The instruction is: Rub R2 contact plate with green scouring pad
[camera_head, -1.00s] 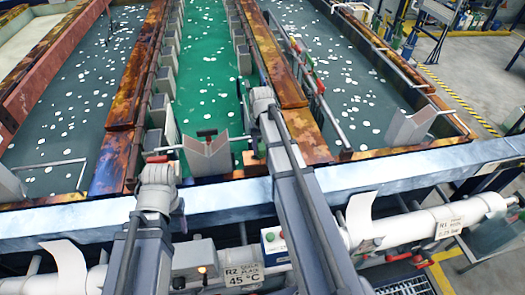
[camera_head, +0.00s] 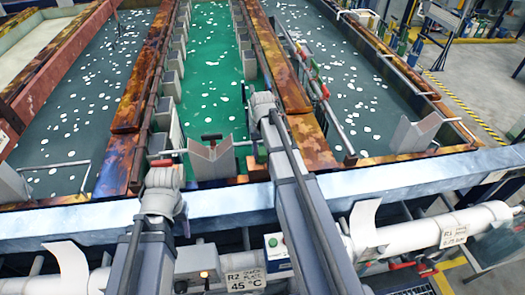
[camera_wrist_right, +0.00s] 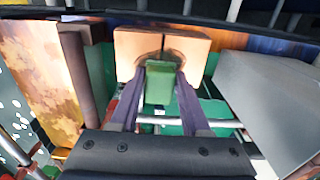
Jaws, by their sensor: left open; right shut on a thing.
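The green scouring pad (camera_wrist_right: 160,82) is clamped between the fingers of my right gripper (camera_wrist_right: 162,88) in the right wrist view. Just beyond it is a copper-coloured contact plate (camera_wrist_right: 192,46) with a dark rounded patch at its middle. The pad's far end is at the patch's lower edge; I cannot tell whether they touch. In the head view my right arm reaches over the rim of the green tank and hides most of its gripper (camera_head: 257,150). My left gripper (camera_head: 160,162) is left of the grey V-shaped saddle (camera_head: 212,160), mostly hidden behind its own wrist.
The R2 label (camera_head: 244,281) is on the tank front, below the pale rim (camera_head: 400,190). A grey block (camera_wrist_right: 265,88) stands close right of my right gripper, and a brown post (camera_wrist_right: 80,75) close left. The R1 tank's saddle (camera_head: 415,133) is further right.

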